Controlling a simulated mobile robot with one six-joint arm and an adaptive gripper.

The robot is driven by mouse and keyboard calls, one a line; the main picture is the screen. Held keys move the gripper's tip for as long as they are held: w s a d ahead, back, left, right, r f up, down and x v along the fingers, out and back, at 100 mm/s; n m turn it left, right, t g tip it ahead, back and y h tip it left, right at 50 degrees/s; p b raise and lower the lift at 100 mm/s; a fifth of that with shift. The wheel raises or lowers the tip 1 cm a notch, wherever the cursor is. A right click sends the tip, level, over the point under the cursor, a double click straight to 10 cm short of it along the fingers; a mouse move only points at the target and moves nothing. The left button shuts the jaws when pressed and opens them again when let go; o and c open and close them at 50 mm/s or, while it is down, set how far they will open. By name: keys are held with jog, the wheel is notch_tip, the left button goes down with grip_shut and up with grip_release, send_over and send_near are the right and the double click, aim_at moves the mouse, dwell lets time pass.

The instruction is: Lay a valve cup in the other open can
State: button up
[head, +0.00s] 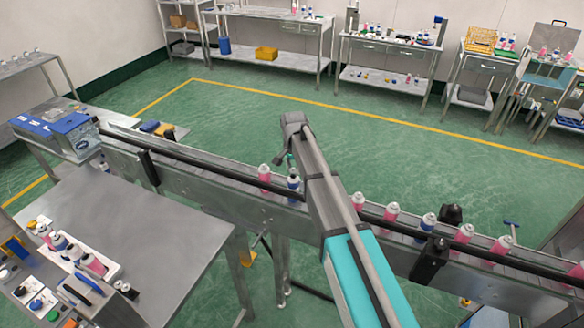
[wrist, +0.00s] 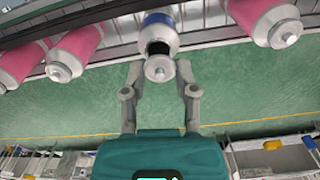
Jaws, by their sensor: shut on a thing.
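My gripper (wrist: 160,70) is shut on a small silvery valve cup (wrist: 160,69), seen between its fingertips in the wrist view. A blue-and-white can (wrist: 161,30) lies just beyond the cup; a dark opening shows at its top. The cup appears lined up with that opening and a little apart from it, though the exact gap is hard to judge. In the head view the blue can (head: 293,184) stands on the conveyor, and my gripper (head: 288,160) is above it, partly hidden by my arm.
Pink cans (wrist: 75,52) with pale tops stand left of the blue can, and another pink can (wrist: 268,18) right of it. The conveyor (head: 220,195) has black rails and a dark clamp-like block (head: 430,258). A steel table (head: 175,235) stands at front left. Green floor behind is clear.

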jog(key=shift+f+b, duration=0.3)
jog(key=shift+f, duration=0.15)
jog(key=shift+s, duration=0.15)
dwell(0.8)
dwell(0.9)
jog(key=o, duration=0.8)
jog(key=shift+c, duration=0.2)
jog(key=o, duration=0.3)
jog(key=shift+s, duration=0.15)
